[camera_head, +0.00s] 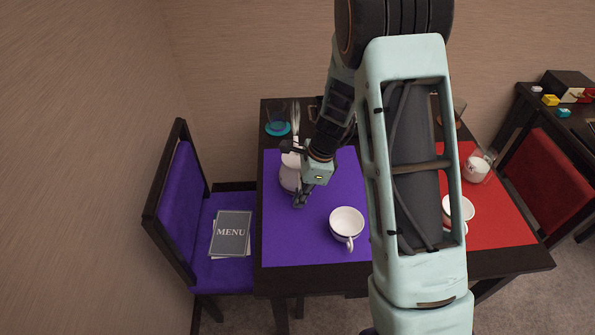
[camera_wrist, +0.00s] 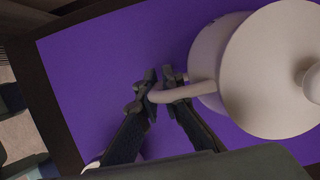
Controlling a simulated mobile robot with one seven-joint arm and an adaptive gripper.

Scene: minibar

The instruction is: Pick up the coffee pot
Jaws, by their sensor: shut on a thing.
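The coffee pot is white with a round lid and knob. In the wrist view the coffee pot (camera_wrist: 270,75) fills the right side, with its handle or spout reaching left. My gripper (camera_wrist: 160,84) is shut on that projecting part, one finger on each side. In the head view the coffee pot (camera_head: 290,172) is at the purple mat's upper left, partly hidden behind my gripper (camera_head: 299,200). I cannot tell whether the pot touches the mat.
The purple mat (camera_head: 285,245) lies on a dark table with a white cup (camera_head: 346,223) at lower right of the gripper. A blue-green glass item (camera_head: 277,128) stands behind. A red mat (camera_head: 500,225) holds more white cups. A purple chair (camera_head: 180,200) with a menu (camera_head: 231,232) is left.

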